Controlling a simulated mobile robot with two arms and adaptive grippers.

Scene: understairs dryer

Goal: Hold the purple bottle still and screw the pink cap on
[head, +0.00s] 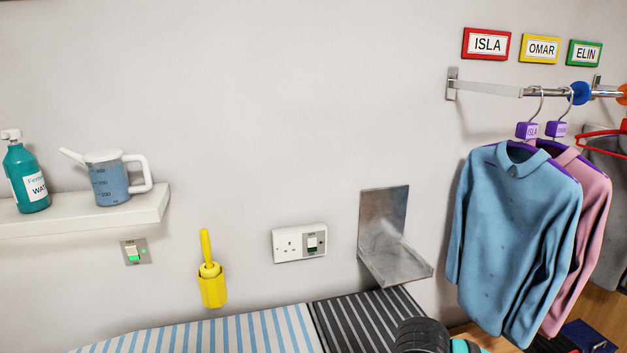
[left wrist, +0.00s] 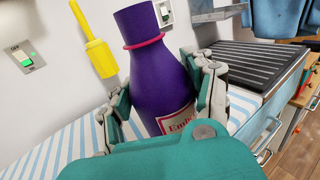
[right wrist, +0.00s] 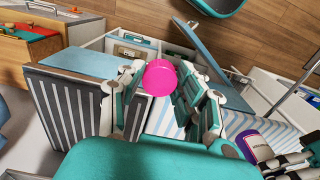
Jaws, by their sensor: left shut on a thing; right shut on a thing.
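The purple bottle (left wrist: 160,70) stands between the fingers of my left gripper (left wrist: 163,92), which is shut on its body. It has a pink ring around its neck and a white label, and no cap shows on its top. The pink cap (right wrist: 160,78) is between the fingertips of my right gripper (right wrist: 158,80), which is shut on it. In the right wrist view the bottle (right wrist: 256,147) shows at the lower right, apart from the cap. Neither the bottle, the cap nor my grippers show clearly in the head view.
A blue-and-white striped surface (head: 215,335) and a dark ribbed mat (head: 365,320) lie below. A metal bracket (head: 385,240) juts from the wall. A shelf (head: 90,215) holds a teal bottle (head: 25,180) and a jug (head: 108,180). Shirts (head: 515,240) hang at the right.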

